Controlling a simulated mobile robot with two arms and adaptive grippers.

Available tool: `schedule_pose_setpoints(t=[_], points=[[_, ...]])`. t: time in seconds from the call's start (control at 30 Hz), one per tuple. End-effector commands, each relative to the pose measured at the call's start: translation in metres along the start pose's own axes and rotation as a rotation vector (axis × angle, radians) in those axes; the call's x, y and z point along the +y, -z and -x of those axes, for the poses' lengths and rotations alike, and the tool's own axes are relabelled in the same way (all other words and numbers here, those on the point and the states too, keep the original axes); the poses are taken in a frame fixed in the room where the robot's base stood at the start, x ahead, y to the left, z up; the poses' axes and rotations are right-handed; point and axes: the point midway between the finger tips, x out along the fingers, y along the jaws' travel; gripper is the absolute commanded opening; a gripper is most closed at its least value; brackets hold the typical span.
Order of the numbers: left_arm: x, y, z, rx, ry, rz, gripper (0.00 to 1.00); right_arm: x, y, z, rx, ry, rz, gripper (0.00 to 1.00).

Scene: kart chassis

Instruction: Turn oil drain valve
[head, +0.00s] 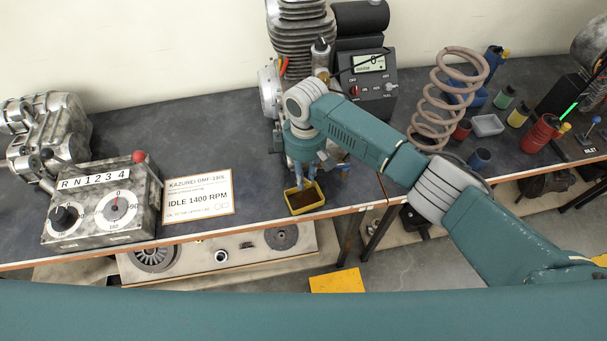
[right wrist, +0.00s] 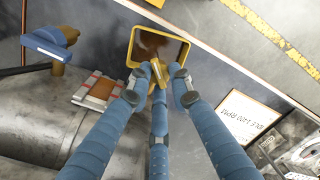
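A valve with a blue handle and brass body (right wrist: 58,45) shows at the upper left of the right wrist view. In the head view, a blue part (head: 344,168) shows at the engine base, right of my right gripper. A small brass-coloured piece (right wrist: 157,72) shows between my fingertips; I cannot tell whether it is part of a valve. A yellow tray (head: 292,209) holding dark matter sits below, at the bench's front edge. My right gripper (head: 305,183) points down over the tray, its blue fingers apart. My left gripper is out of view.
The engine (head: 299,38) stands behind my right arm. A dark meter box (head: 378,85), a coil spring (head: 438,110) and small bottles stand to the right. An idle-speed sign (head: 198,196) and a grey control box (head: 108,205) stand left. The bench between has free room.

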Motion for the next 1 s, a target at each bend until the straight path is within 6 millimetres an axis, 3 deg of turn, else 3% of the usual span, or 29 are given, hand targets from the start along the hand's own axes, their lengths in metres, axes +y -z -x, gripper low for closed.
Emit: schedule_pose_setpoints(t=[0.07, 0.47, 0.8, 1.0], points=[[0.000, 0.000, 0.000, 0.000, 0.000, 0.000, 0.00, 0.000, 0.001, 0.001, 0.002, -0.001, 0.001, 0.38], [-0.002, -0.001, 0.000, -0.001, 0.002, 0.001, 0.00, 0.000, 0.001, 0.010, 0.003, -0.001, 0.001, 0.38], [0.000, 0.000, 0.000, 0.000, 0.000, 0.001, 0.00, 0.001, 0.001, 0.078, 0.005, -0.003, 0.001, 0.38], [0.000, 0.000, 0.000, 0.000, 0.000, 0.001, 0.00, 0.001, 0.001, 0.110, 0.002, -0.002, 0.001, 0.38]])
